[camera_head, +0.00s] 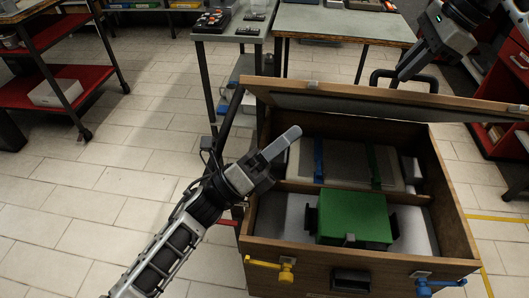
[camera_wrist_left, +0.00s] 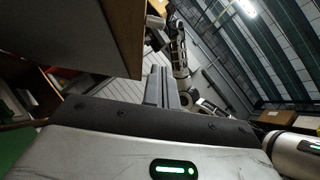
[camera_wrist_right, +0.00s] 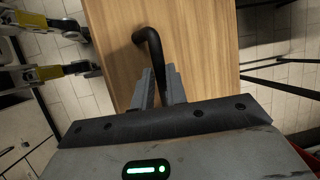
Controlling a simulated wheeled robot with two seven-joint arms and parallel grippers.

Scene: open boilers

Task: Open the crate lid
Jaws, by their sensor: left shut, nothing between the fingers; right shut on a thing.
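The wooden crate (camera_head: 350,253) stands with its lid (camera_head: 390,105) raised along the far side, showing the grey inner face and wooden edge. A black handle (camera_head: 432,77) sits behind the lid's upper edge. My right gripper (camera_head: 396,80) reaches in from the top right. In the right wrist view its fingers (camera_wrist_right: 159,86) are shut on the black bar handle (camera_wrist_right: 148,38) against the wooden panel. My left gripper (camera_head: 293,135) is shut and empty, above the crate's left wall and apart from the lid. Its closed fingers show in the left wrist view (camera_wrist_left: 160,85).
Inside the crate lie a green box (camera_head: 352,215) and a grey case (camera_head: 348,163) with blue and green straps. Tables (camera_head: 340,22) stand behind; a red shelf cart (camera_head: 60,88) is at left. The left floor is clear.

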